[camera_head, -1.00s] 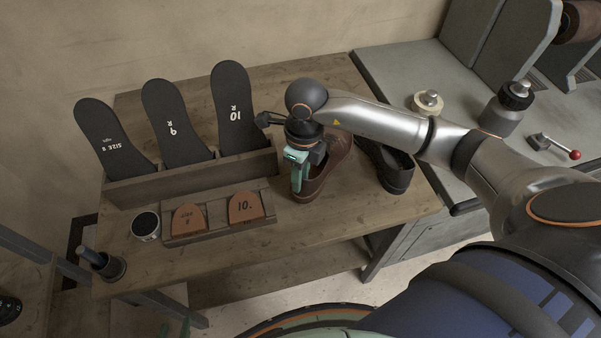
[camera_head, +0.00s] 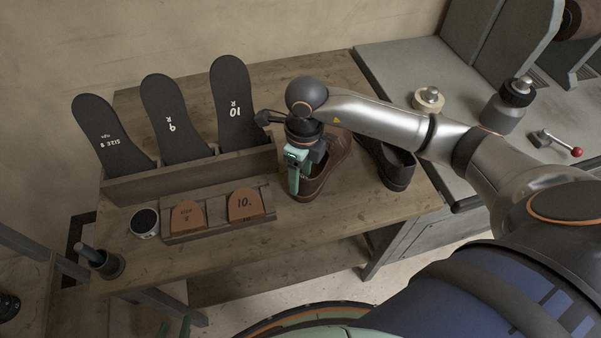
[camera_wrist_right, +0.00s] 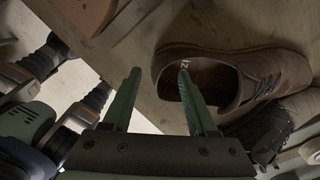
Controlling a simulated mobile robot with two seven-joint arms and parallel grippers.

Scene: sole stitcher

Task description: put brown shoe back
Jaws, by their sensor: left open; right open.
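The brown shoe (camera_head: 335,168) stands on the wooden bench, partly hidden by my right gripper (camera_head: 298,180). In the right wrist view the brown shoe (camera_wrist_right: 270,72) lies with its opening towards me and its heel to the left. My right gripper (camera_wrist_right: 160,82) is open there, one green finger over the shoe's opening and the other outside the heel. The heel rim appears between the fingers; I cannot tell whether they touch it. My left gripper (camera_head: 174,327) shows only as green fingertips at the bottom edge of the head view, apart and empty.
A black shoe (camera_head: 392,165) stands right of the brown one, partly behind my arm. A wooden rack (camera_head: 190,181) holds black sole templates. A lower tray (camera_head: 219,226) holds brown heel pieces. A round tin (camera_head: 145,223) and a dark cup (camera_head: 110,268) stand at left. The front bench strip is clear.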

